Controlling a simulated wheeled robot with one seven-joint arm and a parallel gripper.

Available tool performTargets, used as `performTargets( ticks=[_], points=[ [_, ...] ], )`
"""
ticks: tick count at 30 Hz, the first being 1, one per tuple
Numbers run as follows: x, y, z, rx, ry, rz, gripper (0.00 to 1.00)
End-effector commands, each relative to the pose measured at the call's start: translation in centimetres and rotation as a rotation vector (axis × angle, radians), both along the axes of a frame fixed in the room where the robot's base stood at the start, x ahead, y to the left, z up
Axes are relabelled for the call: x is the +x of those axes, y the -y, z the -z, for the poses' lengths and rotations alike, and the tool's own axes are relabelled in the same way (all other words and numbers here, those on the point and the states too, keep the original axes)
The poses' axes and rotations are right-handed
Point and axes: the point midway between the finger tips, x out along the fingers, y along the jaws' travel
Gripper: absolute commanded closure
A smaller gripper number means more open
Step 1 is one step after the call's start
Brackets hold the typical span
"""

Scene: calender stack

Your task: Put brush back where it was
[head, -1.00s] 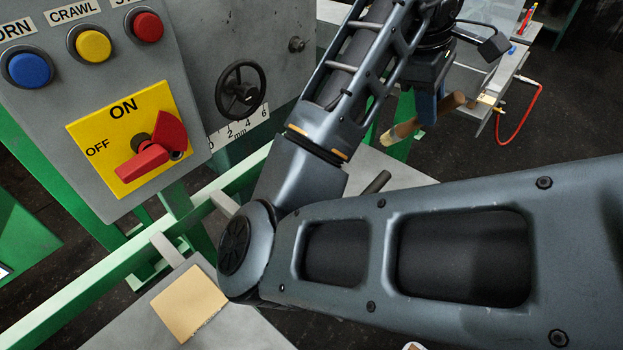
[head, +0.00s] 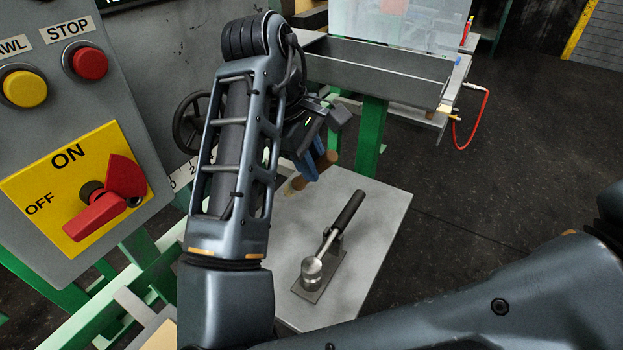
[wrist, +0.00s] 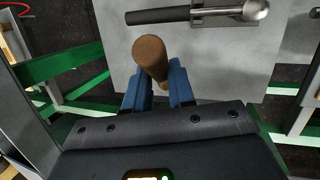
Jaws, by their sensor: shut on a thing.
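My gripper (head: 316,166) is shut on the brush, with its blue fingers on either side of the wooden handle. In the wrist view, the brown round handle end (wrist: 150,58) sticks out between the fingers (wrist: 160,88). The bristles are hidden there. The brush looks held above the table; the gap's height I cannot tell.
A metal tool with a black handle (head: 348,211) rests on a small stand on the table. A control panel with a red ON/OFF switch (head: 105,198) and a black handwheel (head: 190,122) stand at left. A grey trough (head: 390,70) and red hose (head: 484,115) are behind.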

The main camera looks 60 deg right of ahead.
Motion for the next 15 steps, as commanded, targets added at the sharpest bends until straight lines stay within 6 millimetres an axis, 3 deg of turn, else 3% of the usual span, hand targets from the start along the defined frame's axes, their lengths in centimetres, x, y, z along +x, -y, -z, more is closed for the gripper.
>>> performTargets(
  ticks=[9,15],
  points=[
    [0.0,-0.1,3.8,0.002,-0.002,-0.001,1.0],
    [0.0,0.0,4.0,0.001,-0.001,0.0,1.0]
  ],
)
